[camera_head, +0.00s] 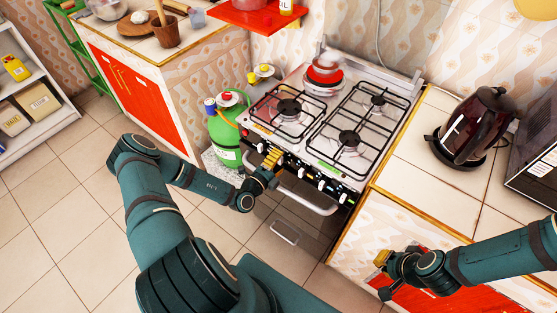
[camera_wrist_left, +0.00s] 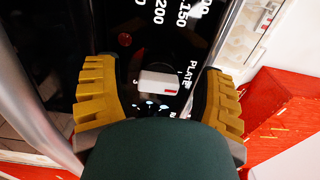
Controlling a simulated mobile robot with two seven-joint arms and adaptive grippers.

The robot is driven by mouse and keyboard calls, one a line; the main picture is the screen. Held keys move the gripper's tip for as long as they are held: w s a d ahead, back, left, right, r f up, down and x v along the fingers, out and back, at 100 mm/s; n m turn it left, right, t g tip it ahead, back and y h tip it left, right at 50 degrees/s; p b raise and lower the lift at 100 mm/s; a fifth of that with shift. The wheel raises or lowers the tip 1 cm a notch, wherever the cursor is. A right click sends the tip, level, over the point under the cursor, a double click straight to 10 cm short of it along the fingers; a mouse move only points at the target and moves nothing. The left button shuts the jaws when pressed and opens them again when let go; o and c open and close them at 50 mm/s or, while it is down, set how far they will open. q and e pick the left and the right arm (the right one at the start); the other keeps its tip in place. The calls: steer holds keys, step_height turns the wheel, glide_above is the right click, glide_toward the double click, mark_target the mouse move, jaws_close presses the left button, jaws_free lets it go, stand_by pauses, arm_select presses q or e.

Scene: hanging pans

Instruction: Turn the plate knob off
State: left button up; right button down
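The stove (camera_head: 299,146) has a black front panel with several white knobs, such as one knob (camera_head: 320,185) to the right of my left gripper (camera_head: 271,161). In the left wrist view, the plate knob (camera_wrist_left: 158,82) is white with a red mark and sits beside the printed word PLATE. My left gripper (camera_wrist_left: 160,76) is open, with its yellow fingers on either side of this knob and visible gaps to it. In the head view the gripper hides this knob. My right gripper (camera_head: 386,275) is in front of the right-hand counter, apart from the stove; its opening is unclear.
A green gas bottle (camera_head: 226,140) stands left of the stove. The oven handle (camera_head: 306,196) sticks out below the panel. A dark red kettle (camera_head: 477,128) stands on the right counter (camera_head: 418,146). A red pot (camera_head: 325,72) is at the back of the stove. Open tiled floor lies left.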

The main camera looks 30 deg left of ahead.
arm_select(q)
steer(key=shift+s, duration=0.1)
steer(key=s, duration=1.1)
steer(key=shift+s+a, duration=0.4)
steer(key=shift+a, duration=0.05)
